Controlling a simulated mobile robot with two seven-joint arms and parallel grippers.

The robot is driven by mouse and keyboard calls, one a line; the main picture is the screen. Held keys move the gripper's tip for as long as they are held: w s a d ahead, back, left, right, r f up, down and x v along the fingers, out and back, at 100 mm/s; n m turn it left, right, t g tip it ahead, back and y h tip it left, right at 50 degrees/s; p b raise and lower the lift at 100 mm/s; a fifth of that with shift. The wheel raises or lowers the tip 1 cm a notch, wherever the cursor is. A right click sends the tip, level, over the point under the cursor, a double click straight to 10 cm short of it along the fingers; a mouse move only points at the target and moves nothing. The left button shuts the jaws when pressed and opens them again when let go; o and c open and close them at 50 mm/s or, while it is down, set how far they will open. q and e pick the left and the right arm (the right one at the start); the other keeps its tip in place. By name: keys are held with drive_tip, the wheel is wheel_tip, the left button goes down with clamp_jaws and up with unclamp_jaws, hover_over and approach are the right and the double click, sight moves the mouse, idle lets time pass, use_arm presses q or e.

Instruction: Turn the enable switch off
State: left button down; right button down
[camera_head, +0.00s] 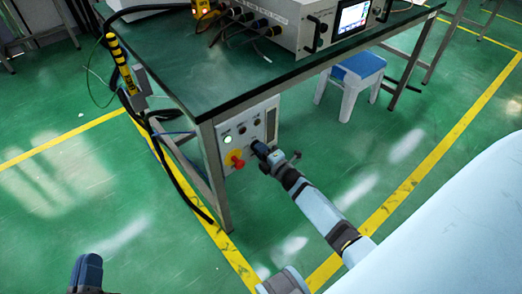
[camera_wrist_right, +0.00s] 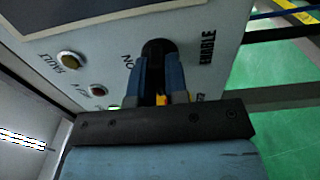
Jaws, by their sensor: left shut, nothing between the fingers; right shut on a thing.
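The enable switch (camera_wrist_right: 158,47) is a black knob on the light grey panel, beside the printed word ENABLE in the right wrist view. The word ON is printed to its left. My right gripper (camera_wrist_right: 161,72) is shut on the knob, its blue-grey fingers on either side, so they hide part of it. In the head view, my right gripper (camera_head: 261,150) is at the right part of the control panel (camera_head: 243,130) under the table and covers the switch there. My left gripper (camera_head: 86,270) is shut and empty at the bottom left, away from the panel.
The panel has a red stop knob on yellow (camera_head: 235,160) and a lit green lamp (camera_head: 227,140), left of my right gripper. A table leg (camera_head: 213,175) stands left of the panel. A blue-and-white stool (camera_head: 351,80) stands behind. A black cable hangs at the left.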

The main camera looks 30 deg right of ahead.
drive_tip(key=c, duration=1.1)
unclamp_jaws()
drive_tip(key=shift+c, duration=0.2)
